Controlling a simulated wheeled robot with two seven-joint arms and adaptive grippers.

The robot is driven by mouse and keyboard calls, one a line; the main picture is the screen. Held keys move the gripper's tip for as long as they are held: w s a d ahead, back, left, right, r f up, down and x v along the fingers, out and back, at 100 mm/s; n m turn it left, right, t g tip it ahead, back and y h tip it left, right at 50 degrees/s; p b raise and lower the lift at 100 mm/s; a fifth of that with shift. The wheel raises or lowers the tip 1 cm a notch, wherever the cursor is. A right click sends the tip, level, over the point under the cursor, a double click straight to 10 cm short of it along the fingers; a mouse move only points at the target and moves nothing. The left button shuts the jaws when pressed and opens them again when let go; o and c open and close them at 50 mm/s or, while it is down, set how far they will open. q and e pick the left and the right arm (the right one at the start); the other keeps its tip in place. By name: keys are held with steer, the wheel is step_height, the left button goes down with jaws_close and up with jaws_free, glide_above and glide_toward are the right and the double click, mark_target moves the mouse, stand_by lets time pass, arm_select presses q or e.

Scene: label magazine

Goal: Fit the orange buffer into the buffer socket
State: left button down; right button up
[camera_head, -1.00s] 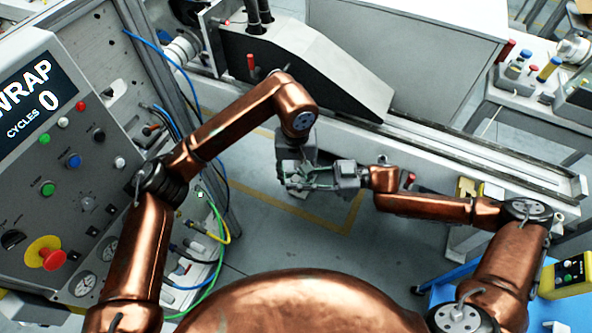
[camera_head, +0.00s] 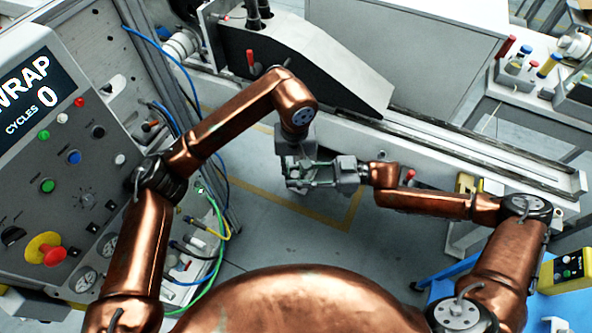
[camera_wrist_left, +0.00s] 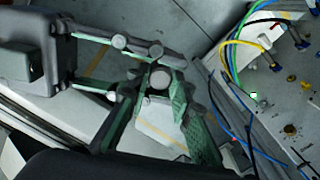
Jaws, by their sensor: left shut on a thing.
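My left gripper (camera_head: 293,180) points down over the floor in the middle of the head view. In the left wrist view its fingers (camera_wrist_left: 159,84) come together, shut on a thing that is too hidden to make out. My right gripper (camera_head: 308,174) comes in from the right and meets it there. Its two fingers stand apart, one on the far side and one on the near side of the left fingertips; it also shows at the left of the wrist view (camera_wrist_left: 135,72). I cannot make out the orange buffer or the buffer socket in either view.
A control panel (camera_head: 30,140) with buttons and a red stop knob (camera_head: 52,256) stands at the left, with loose cables (camera_head: 215,225) beside it. A grey machine with a sloped cover (camera_head: 320,75) and rail (camera_head: 480,155) runs behind the grippers. Open floor lies below them.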

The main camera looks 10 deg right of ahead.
steer(key=shift+o, duration=1.4)
